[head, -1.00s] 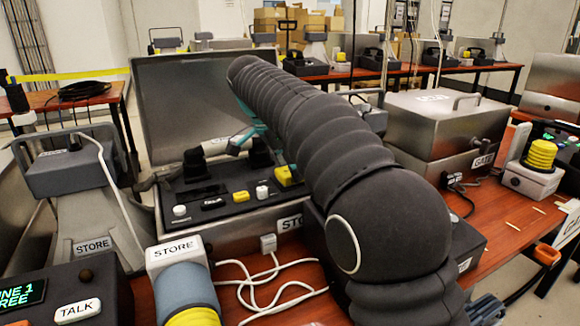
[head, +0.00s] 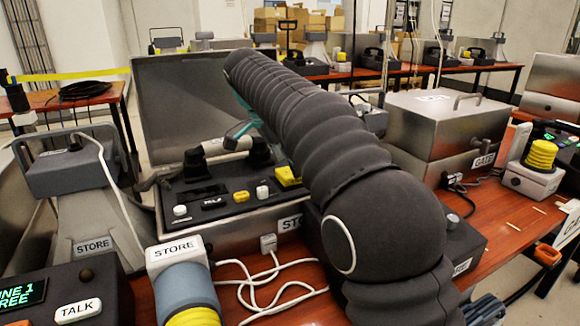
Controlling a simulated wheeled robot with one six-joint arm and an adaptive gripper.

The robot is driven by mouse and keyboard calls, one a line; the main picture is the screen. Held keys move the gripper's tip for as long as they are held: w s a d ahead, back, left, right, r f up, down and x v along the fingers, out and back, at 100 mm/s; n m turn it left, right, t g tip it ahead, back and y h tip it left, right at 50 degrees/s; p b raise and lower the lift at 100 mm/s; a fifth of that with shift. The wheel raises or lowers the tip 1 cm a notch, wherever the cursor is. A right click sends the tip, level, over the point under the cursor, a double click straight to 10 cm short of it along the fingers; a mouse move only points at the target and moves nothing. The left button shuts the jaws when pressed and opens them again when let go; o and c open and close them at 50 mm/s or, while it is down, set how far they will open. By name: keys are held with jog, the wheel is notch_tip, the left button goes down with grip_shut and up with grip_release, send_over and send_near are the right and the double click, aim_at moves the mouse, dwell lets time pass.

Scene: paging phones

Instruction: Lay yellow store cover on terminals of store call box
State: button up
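The store call box (head: 250,232) stands open on the wooden table, its grey lid raised at the back and a STORE label on its front. A pale-gripped handset (head: 230,146) lies across the rear of its black panel. A small yellow block (head: 287,176) sits at the panel's right side; I cannot tell whether it is the store cover, and I cannot make out the terminals. My gripper (head: 238,133), teal, is above and beside the handset's grip, partly hidden behind my dark arm. Whether its fingers are open or shut does not show.
A STORE-labelled post with a yellow band (head: 193,317) stands in front, beside a loose white cable (head: 262,300). A grey horn (head: 95,205) is at left. The closed gate box (head: 450,125) and a yellow coil (head: 540,154) are at right.

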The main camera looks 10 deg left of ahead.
aim_at(279, 182)
jog(key=shift+v, duration=3)
jog(key=shift+s, duration=0.1)
